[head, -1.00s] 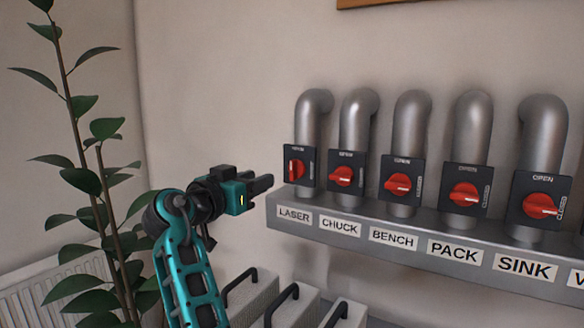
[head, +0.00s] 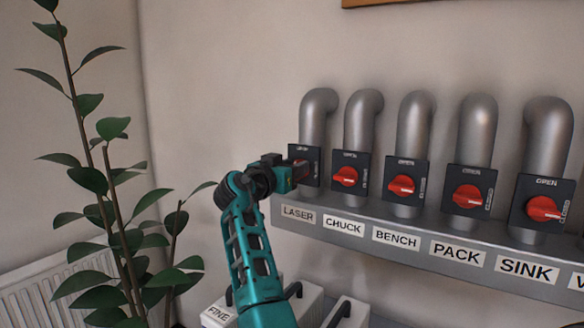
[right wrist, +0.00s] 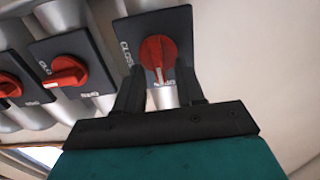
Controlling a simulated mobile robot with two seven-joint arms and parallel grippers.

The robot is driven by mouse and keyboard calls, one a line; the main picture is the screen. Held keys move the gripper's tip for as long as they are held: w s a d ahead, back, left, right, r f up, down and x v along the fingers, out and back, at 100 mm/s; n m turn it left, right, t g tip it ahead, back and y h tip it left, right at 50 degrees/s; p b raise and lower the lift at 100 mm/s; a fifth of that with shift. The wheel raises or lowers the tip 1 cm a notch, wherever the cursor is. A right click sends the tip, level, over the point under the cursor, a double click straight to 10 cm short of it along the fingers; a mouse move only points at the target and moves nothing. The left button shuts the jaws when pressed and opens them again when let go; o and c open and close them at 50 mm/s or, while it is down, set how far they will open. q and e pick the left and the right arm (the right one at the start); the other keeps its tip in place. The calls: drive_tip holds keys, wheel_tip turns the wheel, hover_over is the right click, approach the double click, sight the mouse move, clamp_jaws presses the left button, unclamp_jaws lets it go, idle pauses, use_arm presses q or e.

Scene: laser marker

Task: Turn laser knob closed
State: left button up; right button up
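The laser knob (right wrist: 157,54) is a red dial on a dark plate, above the LASER label (head: 298,215). In the right wrist view, which is upside down, its white mark points to the word OPEN. My right gripper (right wrist: 159,70) is open, with its two fingers on either side of the knob. I cannot tell whether they touch it. In the head view, my right gripper (head: 297,170) covers most of this knob. My left gripper is not in view.
Similar red knobs for chuck (head: 346,177), bench (head: 401,185), pack (head: 467,197) and sink (head: 543,208) stand to the right, each under a grey pipe, above a grey ledge (head: 350,246). A leafy plant (head: 95,180) stands left. Lidded bins sit below.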

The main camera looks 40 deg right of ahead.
clamp_jaws()
idle(0.3)
